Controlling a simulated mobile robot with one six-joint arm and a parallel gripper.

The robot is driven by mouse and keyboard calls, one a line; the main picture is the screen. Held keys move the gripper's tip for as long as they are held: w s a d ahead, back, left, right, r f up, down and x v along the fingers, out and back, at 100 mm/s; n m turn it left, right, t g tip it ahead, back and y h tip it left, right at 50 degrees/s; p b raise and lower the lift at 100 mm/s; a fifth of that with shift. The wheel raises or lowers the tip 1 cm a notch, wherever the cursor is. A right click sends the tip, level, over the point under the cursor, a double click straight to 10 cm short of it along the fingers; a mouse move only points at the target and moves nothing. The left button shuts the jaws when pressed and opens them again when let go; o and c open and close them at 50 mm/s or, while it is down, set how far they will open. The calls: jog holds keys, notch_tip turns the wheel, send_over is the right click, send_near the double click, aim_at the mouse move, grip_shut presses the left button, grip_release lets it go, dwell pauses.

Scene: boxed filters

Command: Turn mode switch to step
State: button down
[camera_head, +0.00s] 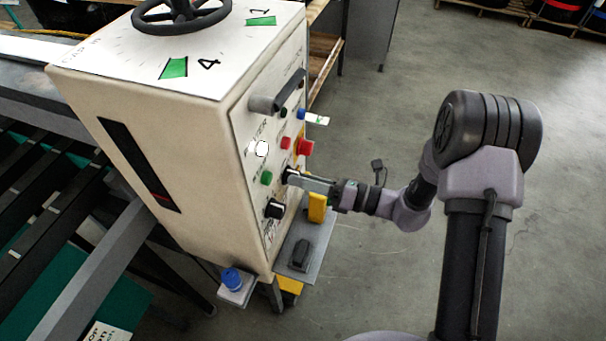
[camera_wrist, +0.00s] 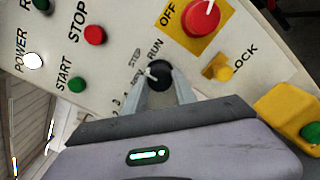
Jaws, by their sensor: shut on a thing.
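The mode switch (camera_wrist: 158,74) is a black round knob with a white pointer mark, on the cream control panel. In the wrist view the labels STEP and RUN stand above it, and its pointer is toward the upper left, near STEP; the exact setting is hard to read. My gripper (camera_wrist: 160,82) is shut on the knob, with one grey finger on each side. In the head view my gripper (camera_head: 292,176) reaches the panel from the right and its fingers mostly hide the switch.
Around the switch are a red OFF button (camera_wrist: 201,16) on a yellow plate, a yellow LOCK knob (camera_wrist: 219,68), a red STOP button (camera_wrist: 95,35) and a green START button (camera_wrist: 77,84). A yellow box with a green button (camera_wrist: 311,131) is close at right. A black handle (camera_head: 290,90) juts out above.

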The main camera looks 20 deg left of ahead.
dwell(0.4)
jog(key=c, duration=1)
grip_release()
jog(key=shift+d, duration=0.1)
jog(key=s+d+p, duration=0.1)
jog(key=d+p, duration=0.1)
jog(key=d, duration=1.5)
jog(key=shift+s+p, duration=0.2)
jog(key=shift+p, duration=0.15)
jog(key=shift+d, duration=0.1)
